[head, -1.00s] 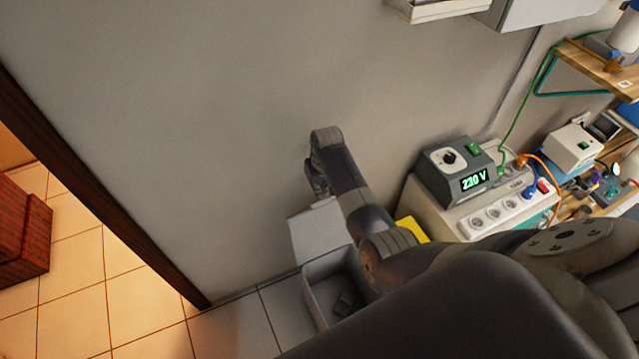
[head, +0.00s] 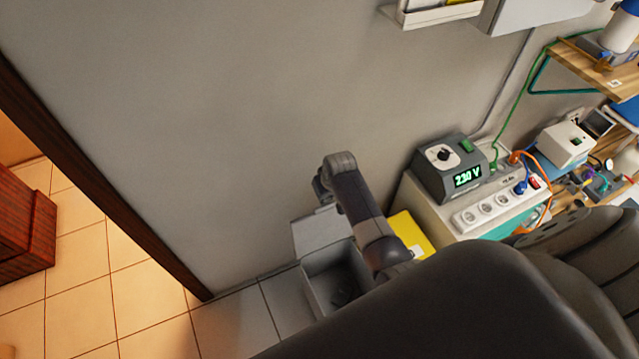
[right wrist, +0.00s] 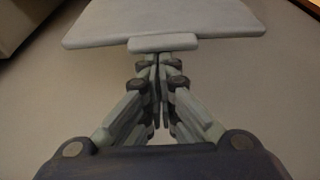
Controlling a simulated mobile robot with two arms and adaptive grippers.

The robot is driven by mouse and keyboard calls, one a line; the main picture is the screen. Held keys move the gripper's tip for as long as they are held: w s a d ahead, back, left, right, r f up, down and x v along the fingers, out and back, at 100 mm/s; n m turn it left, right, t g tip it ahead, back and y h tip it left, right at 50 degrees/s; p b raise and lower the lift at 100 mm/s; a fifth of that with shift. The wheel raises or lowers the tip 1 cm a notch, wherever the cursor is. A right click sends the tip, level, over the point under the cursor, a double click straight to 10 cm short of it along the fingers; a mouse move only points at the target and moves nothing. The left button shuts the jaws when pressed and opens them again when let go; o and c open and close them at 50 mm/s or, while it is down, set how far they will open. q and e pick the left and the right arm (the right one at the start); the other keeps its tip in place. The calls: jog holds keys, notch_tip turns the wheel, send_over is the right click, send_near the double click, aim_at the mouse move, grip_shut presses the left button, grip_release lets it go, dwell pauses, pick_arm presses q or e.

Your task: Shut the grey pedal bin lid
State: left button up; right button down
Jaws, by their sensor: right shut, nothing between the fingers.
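The grey pedal bin (head: 309,288) stands on the floor against the wall, its top open and dark bits inside. Its lighter grey lid (head: 312,236) is raised at the wall side. In the right wrist view the lid (right wrist: 165,18) spans the top, with a small tab (right wrist: 163,43) on its near edge. My right gripper (head: 321,192) is just above the lid's upper edge in the head view. In the right wrist view its shut, empty fingers (right wrist: 158,62) point at the tab; I cannot tell whether they touch it. My left gripper is not in view.
A yellow box (head: 411,232) stands right of the bin, partly behind my arm. A white cabinet (head: 427,215) carries a voltage regulator (head: 450,168) and power strip (head: 500,203). A brown door frame (head: 110,190) is at left. Tiled floor (head: 240,325) left of the bin is clear.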

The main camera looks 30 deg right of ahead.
jog(key=s+f+t+b, duration=0.4)
jog(key=s+f+b, duration=0.1)
jog(key=s, duration=0.9)
jog(key=s+a+f+t+b, duration=0.1)
jog(key=s+f+t+b, duration=0.3)
jog(key=s+f, duration=0.4)
jog(key=shift+s+a+f+t+b, duration=0.2)
jog(key=shift+s+a+t+b, duration=0.25)
jog(key=shift+s, duration=2.7)
jog(key=shift+d, duration=0.15)
jog(key=v, duration=1.2)
jog(key=shift+a, duration=0.2)
